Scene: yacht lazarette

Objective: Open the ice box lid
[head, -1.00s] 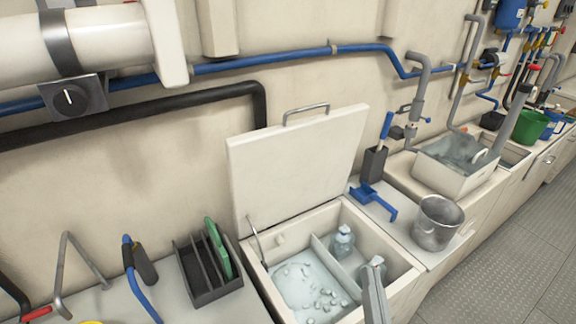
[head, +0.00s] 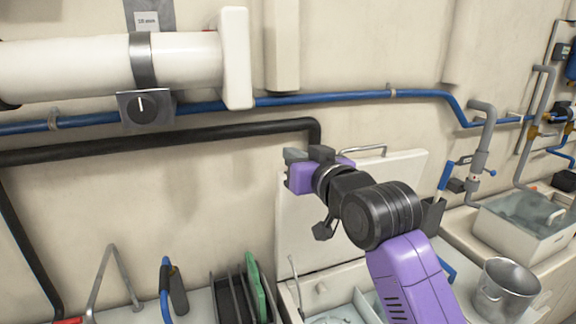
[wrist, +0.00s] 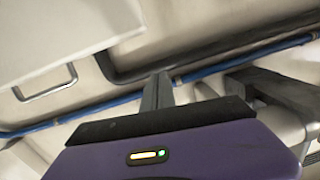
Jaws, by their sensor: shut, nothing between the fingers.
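The ice box lid (head: 300,230) stands open, raised and leaning toward the back wall. Its metal handle (head: 362,149) is on the top edge. The ice box (head: 338,279) is below it, partly cut off and partly behind my purple arm. My gripper (head: 294,154) is shut and empty, near the lid's upper left corner; I cannot tell how far in front of the lid it is. In the wrist view the closed fingers (wrist: 157,91) show, with the lid (wrist: 60,30) and its handle (wrist: 46,84) to their left, apart from them.
A black rack (head: 230,303) with a green board stands left of the ice box. A metal bucket (head: 506,290) and a sink basin (head: 530,225) are at right. A black pipe (head: 170,140), blue pipe (head: 330,97) and white cylinder (head: 70,68) run along the wall.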

